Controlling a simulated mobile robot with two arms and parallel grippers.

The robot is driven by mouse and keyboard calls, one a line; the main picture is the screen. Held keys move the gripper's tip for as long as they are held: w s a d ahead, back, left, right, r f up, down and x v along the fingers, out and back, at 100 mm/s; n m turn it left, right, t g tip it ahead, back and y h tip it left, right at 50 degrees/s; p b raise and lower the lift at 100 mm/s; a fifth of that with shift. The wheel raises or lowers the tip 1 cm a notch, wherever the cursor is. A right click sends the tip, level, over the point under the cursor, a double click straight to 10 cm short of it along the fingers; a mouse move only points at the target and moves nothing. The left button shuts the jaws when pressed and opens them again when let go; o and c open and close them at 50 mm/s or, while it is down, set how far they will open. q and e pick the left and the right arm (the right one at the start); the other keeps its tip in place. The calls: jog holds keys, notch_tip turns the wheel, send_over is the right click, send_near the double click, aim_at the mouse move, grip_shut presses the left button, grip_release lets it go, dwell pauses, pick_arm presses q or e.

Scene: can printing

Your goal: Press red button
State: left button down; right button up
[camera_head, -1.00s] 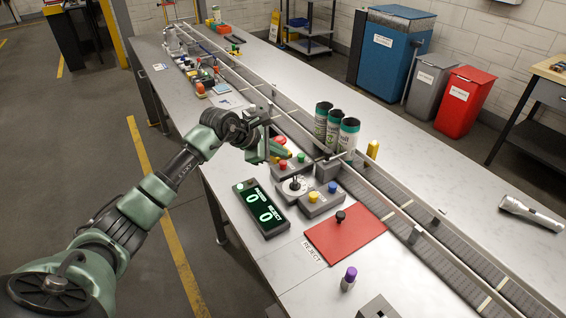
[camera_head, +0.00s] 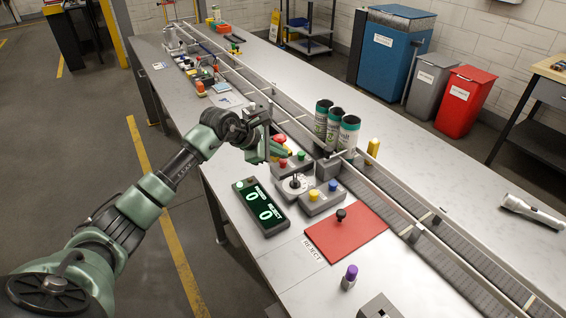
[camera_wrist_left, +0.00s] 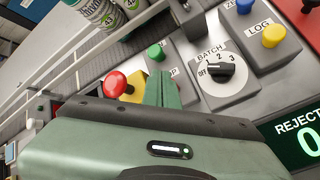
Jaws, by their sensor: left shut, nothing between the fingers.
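The red button (camera_head: 283,163) sits beside a green button (camera_head: 301,156) on a small grey box near the conveyor. A larger red mushroom button on a yellow base (camera_head: 280,139) is just behind it; it also shows in the left wrist view (camera_wrist_left: 115,83). My left gripper (camera_head: 267,157) is shut and empty, just left of the red button. I cannot tell whether it touches anything. In the left wrist view, the closed green fingers (camera_wrist_left: 164,90) cover part of the button box, and the small red button is hidden; the green button (camera_wrist_left: 154,51) shows. My right gripper is not in view.
The BATCH dial box (camera_head: 294,186), a box with yellow and blue buttons (camera_head: 322,199) and the REJECT display (camera_head: 260,206) stand nearby. Cans (camera_head: 334,125) stand beside the conveyor (camera_head: 405,200). A red plate with a black knob (camera_head: 345,236) lies nearer.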

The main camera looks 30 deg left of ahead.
aim_at(280, 162)
pick_arm(q)
jog(key=shift+f+b, duration=0.75)
jog(key=shift+f, duration=0.15)
dwell(0.9)
jog(key=shift+r, duration=0.1)
dwell(0.3)
jog(key=shift+r+p, duration=0.65)
jog(key=shift+r, duration=0.55)
jog(key=shift+r, duration=0.1)
jog(key=shift+r+p, duration=1.3)
jog(key=shift+r, duration=1.15)
jog(key=shift+f, duration=0.1)
